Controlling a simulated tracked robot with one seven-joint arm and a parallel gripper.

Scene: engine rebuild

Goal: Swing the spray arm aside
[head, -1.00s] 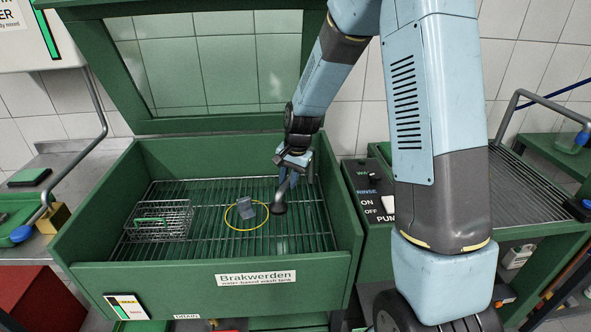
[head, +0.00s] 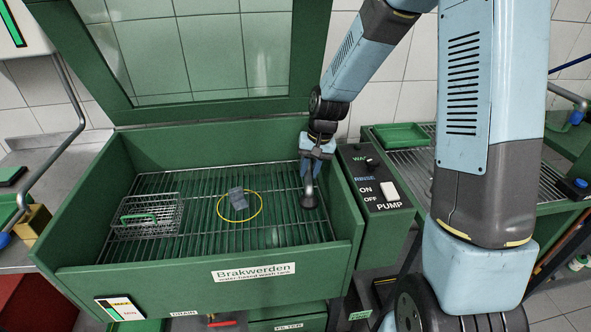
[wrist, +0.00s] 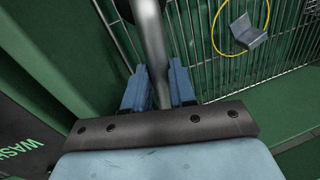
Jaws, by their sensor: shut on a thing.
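The spray arm (head: 307,192) is a grey metal tube with a dark round nozzle at its lower end. It hangs over the wire rack at the right side of the green wash tank (head: 95,265). My gripper (head: 314,153) is shut on the tube, above the nozzle, near the tank's right wall. In the wrist view the tube (wrist: 152,45) runs up between the two blue fingers of my gripper (wrist: 159,88). The upper end of the spray arm is hidden behind my gripper.
A yellow ring (head: 241,221) and a small grey bracket (head: 236,197) are on the rack, left of the nozzle. A wire basket (head: 147,217) stands at the rack's left. The raised lid (head: 200,108) stands behind. A control box (head: 375,185) adjoins the tank's right wall.

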